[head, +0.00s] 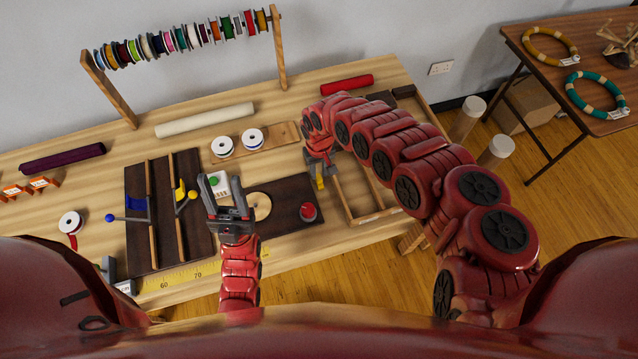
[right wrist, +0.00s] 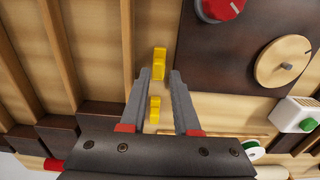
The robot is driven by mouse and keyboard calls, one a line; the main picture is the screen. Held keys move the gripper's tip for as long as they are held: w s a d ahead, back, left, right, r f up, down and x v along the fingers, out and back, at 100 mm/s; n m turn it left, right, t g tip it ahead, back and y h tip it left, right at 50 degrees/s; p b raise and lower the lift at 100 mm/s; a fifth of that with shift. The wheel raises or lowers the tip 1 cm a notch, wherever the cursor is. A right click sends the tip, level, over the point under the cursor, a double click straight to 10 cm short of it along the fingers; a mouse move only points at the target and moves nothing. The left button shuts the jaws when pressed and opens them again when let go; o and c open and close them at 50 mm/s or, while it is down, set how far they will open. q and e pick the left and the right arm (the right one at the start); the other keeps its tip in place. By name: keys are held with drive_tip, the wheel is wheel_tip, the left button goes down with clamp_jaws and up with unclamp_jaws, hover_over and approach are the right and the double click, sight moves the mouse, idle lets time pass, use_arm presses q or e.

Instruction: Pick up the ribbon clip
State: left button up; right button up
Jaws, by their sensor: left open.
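Two small yellow pieces, which I take to be ribbon clips, show in the right wrist view. One yellow clip (right wrist: 154,108) lies between the spread fingers, and another yellow clip (right wrist: 159,62) is at or just past the fingertips. My right gripper (right wrist: 160,76) is open, with a gap to the clips on both sides. In the head view my right gripper (head: 319,166) is over the left edge of the wooden divided tray (head: 349,212), with a yellow clip (head: 320,183) partly hidden beside it. My left gripper (head: 226,186) is open and empty above the bench.
A dark board with a red knob (head: 308,210) and a wooden disc (head: 258,204) lies left of the tray. A white box with a green button (head: 214,181) stands behind my left gripper. White spools (head: 252,138) and a spool rack (head: 185,38) are at the back.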

sight(320, 179)
wheel_tip(320, 179, down, 6)
drive_tip(key=b, duration=0.4)
drive_tip(key=shift+d+r, duration=0.1)
drive_tip(key=shift+r, duration=0.2)
drive_tip(key=shift+s, duration=0.1)
drive_tip(key=c, duration=0.4)
clamp_jaws()
